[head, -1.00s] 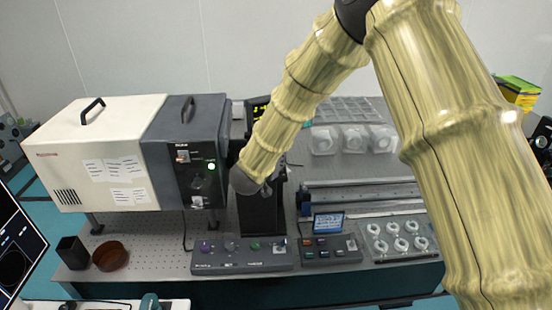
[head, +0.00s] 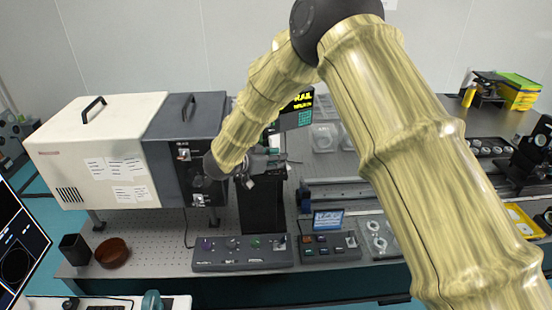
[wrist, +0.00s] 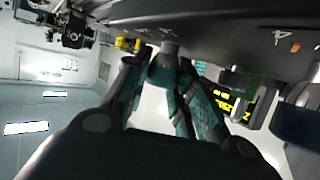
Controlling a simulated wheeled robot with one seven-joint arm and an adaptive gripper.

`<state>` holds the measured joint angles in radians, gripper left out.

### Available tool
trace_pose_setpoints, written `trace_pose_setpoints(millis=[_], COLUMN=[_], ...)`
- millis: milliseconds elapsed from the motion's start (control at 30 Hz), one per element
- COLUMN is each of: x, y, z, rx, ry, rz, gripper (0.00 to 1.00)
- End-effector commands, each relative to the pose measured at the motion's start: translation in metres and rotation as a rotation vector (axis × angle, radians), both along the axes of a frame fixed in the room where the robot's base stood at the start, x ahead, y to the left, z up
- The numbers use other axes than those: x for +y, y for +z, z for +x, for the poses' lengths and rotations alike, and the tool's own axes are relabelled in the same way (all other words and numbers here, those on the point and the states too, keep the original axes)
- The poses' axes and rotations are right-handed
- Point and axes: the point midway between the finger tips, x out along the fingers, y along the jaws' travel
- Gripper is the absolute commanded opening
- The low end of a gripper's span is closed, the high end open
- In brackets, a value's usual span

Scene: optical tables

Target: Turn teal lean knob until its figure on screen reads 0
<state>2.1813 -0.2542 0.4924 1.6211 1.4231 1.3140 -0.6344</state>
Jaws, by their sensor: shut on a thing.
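In the wrist view the teal knob (wrist: 163,70) sticks out from a dark housing along the top of the picture. The two dark fingers of my gripper (wrist: 161,82), with teal pads, stand on either side of it and are shut on it. In the head view my gripper (head: 266,168) is above the black post, and the knob cannot be made out there. The screen (head: 298,107) stands behind the post with yellow figures, partly covered by my arm. Its yellow figures also show in the wrist view (wrist: 235,106), tilted and too blurred to read.
A white and dark grey box (head: 100,150) stands left of my gripper, close to my wrist. A knob console (head: 242,264) and a button box (head: 330,256) with a small blue display lie at the table's front. A rail (head: 345,190) runs to the right.

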Motion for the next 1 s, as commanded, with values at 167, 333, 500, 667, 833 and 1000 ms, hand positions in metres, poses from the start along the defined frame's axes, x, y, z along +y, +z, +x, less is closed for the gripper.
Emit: trace_pose_setpoints(millis=[167,333,500,667,833,1000], x=[0.0,-0.001,0.0,0.0,0.004,0.019], y=[0.001,0.001,0.001,0.001,0.003,0.012], z=[0.001,0.001,0.001,0.0,-0.003,-0.017], rx=[-0.003,-0.003,-0.002,-0.001,-0.001,-0.003], ry=[-0.001,-0.001,0.001,0.001,0.002,0.003], rz=[0.0,0.0,-0.001,0.0,0.0,-0.001], gripper=[0.02,0.34,0.48,0.48,0.48,0.48])
